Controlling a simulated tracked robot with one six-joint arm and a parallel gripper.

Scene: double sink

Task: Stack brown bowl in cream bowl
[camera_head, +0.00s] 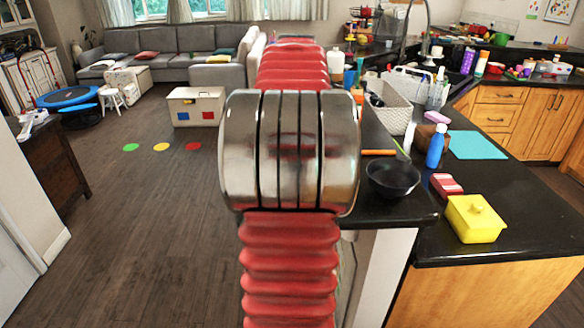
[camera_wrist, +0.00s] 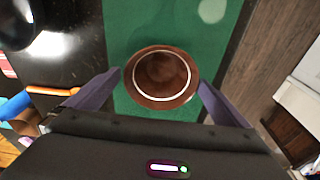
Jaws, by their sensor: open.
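A round brown bowl (camera_wrist: 160,98) with a pale ring inside sits on a green mat (camera_wrist: 120,30) in the wrist view. My gripper (camera_wrist: 160,77) is open, with its two purple fingers on the left and right of the bowl. I cannot tell whether the fingers touch its rim. In the head view my red and metal arm stands in front and hides the brown bowl and my gripper. I cannot make out a cream bowl in either view.
A black bowl (camera_head: 393,180) stands on the dark counter (camera_head: 400,213). Wooden floor (camera_head: 130,230) lies open to the left.

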